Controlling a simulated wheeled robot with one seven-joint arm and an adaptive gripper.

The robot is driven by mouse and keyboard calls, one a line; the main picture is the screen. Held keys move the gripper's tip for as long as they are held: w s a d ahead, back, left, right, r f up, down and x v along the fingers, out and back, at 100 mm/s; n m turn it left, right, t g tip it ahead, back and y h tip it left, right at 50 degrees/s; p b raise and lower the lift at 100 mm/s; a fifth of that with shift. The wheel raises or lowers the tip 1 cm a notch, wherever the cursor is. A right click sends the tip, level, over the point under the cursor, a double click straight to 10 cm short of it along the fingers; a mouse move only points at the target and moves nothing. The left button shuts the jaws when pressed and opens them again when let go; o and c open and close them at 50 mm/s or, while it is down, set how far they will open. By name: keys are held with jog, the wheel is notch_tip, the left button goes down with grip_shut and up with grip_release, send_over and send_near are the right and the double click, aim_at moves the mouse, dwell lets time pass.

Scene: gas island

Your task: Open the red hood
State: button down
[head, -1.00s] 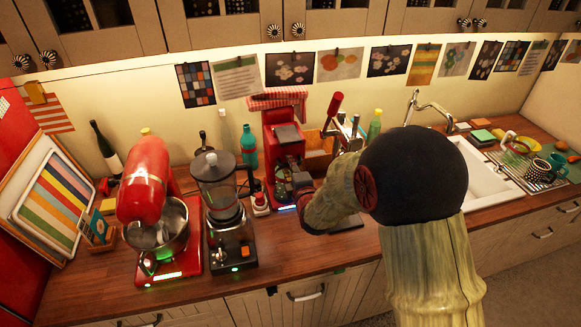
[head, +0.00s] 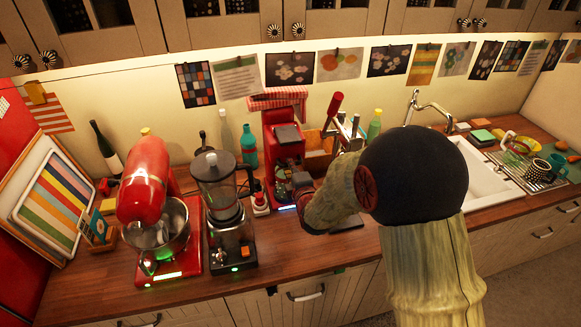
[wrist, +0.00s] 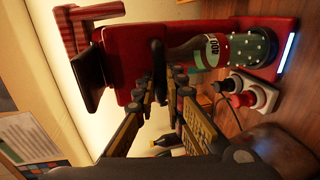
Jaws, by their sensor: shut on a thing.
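The red machine (head: 290,150) stands on the counter in mid head view, with its red hood as the upper part and a grey plate (head: 288,135) on top. In the wrist view, turned sideways, the red hood (wrist: 135,45) lies just beyond my fingers. My gripper (wrist: 162,80) is shut on a narrow dark part at the hood's front; the exact contact is hard to make out. In the head view my gripper (head: 303,181) is at the machine's right front, partly hidden by my arm.
A blender (head: 222,190) and red stand mixer (head: 146,185) stand left of the machine. The sink (head: 487,175) is to the right. Bare counter lies along the front edge.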

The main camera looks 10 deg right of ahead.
notch_tip(320, 180, up, 6)
jog(key=shift+r, duration=0.25)
jog(key=c, duration=1.8)
grip_release()
jog(key=shift+f, duration=0.15)
jog(key=shift+c, duration=0.2)
jog(key=v, duration=1.2)
